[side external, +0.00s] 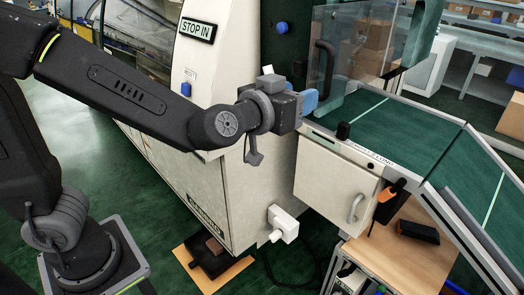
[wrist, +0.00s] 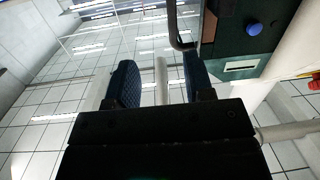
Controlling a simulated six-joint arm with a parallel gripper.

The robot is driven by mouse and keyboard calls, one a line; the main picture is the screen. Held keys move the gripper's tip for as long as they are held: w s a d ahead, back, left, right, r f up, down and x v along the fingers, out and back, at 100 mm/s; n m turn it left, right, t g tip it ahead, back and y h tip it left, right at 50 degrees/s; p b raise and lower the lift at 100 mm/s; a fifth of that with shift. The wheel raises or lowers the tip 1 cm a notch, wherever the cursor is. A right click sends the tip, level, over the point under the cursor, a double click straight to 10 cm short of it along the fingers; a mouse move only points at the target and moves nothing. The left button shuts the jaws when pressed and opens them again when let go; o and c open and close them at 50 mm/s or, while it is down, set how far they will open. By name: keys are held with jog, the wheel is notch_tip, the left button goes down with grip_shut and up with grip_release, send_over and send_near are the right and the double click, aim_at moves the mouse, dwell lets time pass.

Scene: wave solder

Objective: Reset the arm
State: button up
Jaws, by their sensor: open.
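My gripper (side external: 314,99) is in the middle of the side external view, raised beside the white machine (side external: 235,170) and in front of its dark door area. Its blue fingers point right, toward the clear panel and the green conveyor. In the wrist view my gripper (wrist: 158,85) shows two dark blue textured fingers standing apart. Nothing is between them but the background, so the gripper is open and empty.
A dark handle (side external: 322,72) stands close to the fingers. A blue button (side external: 282,28) is above. A wooden shelf (side external: 420,262) is lower right.

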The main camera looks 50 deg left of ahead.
jog(key=s+a+f+g, duration=0.2)
jog(key=s+a+g, duration=0.1)
jog(key=s, duration=0.4)
jog(key=s+a+f+m+g, duration=0.1)
jog(key=s+a+f+g, duration=0.2)
jog(key=s, duration=0.3)
jog(key=s+a+f+g+h, duration=0.1)
jog(key=s+a+f+g, duration=0.1)
jog(key=s+a+g, duration=0.3)
jog(key=s, duration=0.2)
jog(key=shift+s+a+f, duration=0.15)
jog(key=shift+s, duration=0.15)
